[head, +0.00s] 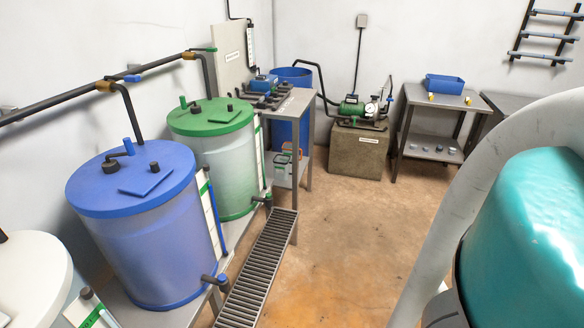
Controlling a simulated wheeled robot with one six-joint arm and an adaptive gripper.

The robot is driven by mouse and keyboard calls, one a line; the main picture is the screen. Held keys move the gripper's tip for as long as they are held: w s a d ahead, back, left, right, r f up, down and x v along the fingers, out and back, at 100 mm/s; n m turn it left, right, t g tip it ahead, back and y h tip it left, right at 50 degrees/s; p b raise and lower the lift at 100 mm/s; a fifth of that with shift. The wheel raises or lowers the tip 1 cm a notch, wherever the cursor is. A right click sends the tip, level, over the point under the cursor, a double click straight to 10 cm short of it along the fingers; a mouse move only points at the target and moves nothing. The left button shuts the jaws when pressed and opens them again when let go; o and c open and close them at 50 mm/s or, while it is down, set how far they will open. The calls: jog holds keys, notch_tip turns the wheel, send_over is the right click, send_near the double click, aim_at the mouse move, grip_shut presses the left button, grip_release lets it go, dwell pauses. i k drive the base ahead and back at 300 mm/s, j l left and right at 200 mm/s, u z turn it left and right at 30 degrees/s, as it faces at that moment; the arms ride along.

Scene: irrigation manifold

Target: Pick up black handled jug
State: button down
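Small pale containers (282,165) that look like jugs stand on the lower shelf of the grey bench at the back centre. Green and orange-red parts, perhaps handles, show on them. They are small and partly hidden by the bench leg, so I cannot make out for sure which one has a black handle. My gripper is not in view; only part of my arm shows at the right edge.
A blue-lidded tank (135,225) and a green-lidded tank (216,155) line the left wall. A floor grate (258,268) runs beside them. A pump (355,108) sits on a block (357,152) at the back. The brown floor (330,240) in the middle is clear.

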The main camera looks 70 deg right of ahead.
aim_at(285, 168)
jog(key=z, duration=1.7)
jog(key=i+l+u, duration=0.1)
jog(key=i+l, duration=0.25)
jog(key=i+l+u, duration=0.1)
jog(key=i+l, duration=0.3)
jog(key=i+l+u, duration=0.1)
jog(key=i+l, duration=0.3)
jog(key=i+l+u, duration=0.1)
jog(key=i+l, duration=0.35)
jog(key=i+l+u, duration=0.1)
jog(key=i+l, duration=0.3)
jog(key=i+l+u, duration=0.1)
jog(key=i+l, duration=0.25)
jog(key=l, duration=0.2)
jog(key=i+l+u, duration=0.1)
jog(key=i+l, duration=0.25)
jog(key=l, duration=0.2)
jog(key=i+l+u, duration=0.1)
jog(key=i+l, duration=0.2)
jog(key=l, duration=0.25)
